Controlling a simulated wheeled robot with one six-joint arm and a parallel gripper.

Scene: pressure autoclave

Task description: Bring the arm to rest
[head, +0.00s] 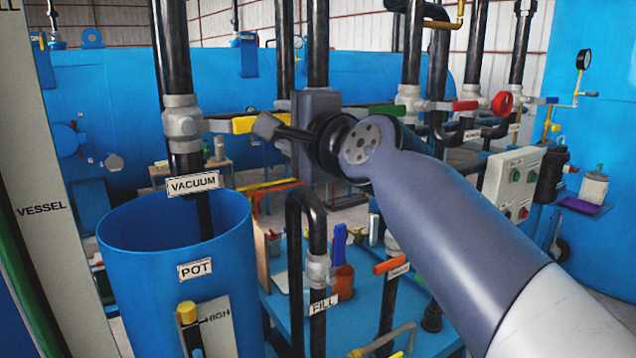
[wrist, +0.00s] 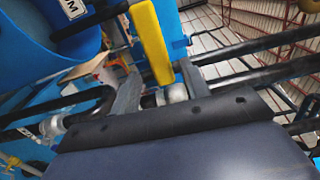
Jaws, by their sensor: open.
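My arm reaches in from the lower right of the head view, and my gripper (head: 267,125) is at its far end, in front of the pipes. A dark finger shows there against the yellow valve handle (head: 250,123) above the VACUUM label. In the wrist view my gripper (wrist: 159,75) is open, with its two grey fingers apart. The yellow handle (wrist: 150,40) appears between and beyond the fingers. I cannot tell whether a finger touches it. The jaws hold nothing that I can see.
The blue pot (head: 130,255) stands at lower left. A green handle (head: 387,110), a red handle (head: 466,105) and an orange handle (head: 391,265) sit on nearby pipes. A control box (head: 512,180) stands at right. Vertical black pipes crowd the space around my gripper.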

